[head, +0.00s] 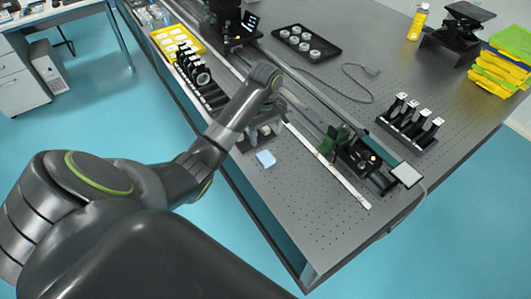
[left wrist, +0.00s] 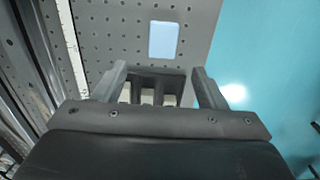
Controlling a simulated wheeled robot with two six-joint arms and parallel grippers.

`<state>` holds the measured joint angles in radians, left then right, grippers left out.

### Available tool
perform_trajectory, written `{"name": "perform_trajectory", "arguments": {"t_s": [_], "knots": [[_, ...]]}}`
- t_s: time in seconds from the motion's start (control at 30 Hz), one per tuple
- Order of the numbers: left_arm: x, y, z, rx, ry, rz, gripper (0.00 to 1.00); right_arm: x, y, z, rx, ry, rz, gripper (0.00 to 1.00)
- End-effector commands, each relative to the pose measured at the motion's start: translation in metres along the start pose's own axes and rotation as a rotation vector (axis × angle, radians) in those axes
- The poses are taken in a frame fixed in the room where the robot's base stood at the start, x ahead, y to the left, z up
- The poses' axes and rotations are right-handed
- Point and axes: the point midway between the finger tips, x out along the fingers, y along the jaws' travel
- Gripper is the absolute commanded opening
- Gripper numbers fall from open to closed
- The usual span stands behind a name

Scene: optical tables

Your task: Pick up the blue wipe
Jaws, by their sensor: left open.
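The blue wipe (head: 265,158) is a small pale blue rectangle lying flat on the grey perforated optical table, near its left edge. In the left wrist view the wipe (left wrist: 163,41) lies beyond the fingertips, about midway between them and fully visible. My left gripper (left wrist: 160,80) is open and empty, its two fingers spread apart above the table, not touching the wipe. In the head view its fingers are largely hidden behind my arm. My right gripper is in neither view.
A dark slotted holder (left wrist: 143,92) lies below and between my left fingers. A metal rule (head: 327,168) and a dark rail run right of the wipe. A rack of black mounts (head: 197,76) stands farther back. The table front of the wipe is bare.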

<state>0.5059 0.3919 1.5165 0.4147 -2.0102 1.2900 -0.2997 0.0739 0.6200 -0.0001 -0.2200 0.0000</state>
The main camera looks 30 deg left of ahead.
Motion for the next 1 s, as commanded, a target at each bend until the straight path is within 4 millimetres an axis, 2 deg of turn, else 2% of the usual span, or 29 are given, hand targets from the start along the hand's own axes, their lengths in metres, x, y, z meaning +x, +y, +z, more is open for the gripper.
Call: {"name": "perform_trajectory", "arguments": {"t_s": [0.03,0.33,0.53,0.8,1.0], "knots": [[0.012,0.0,0.0,0.0,0.0,0.0,0.65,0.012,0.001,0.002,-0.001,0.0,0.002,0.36],[0.042,0.0,0.0,0.0,0.0,0.0,0.65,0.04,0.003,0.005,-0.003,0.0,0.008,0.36],[0.052,-0.002,0.002,0.0,-0.003,-0.002,0.65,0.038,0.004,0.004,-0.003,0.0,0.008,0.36],[0.089,-0.005,0.005,0.0,-0.001,-0.002,0.65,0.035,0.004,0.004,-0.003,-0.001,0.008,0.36],[0.095,-0.004,0.005,0.001,0.001,0.0,0.65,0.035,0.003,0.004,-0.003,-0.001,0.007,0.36]]}}
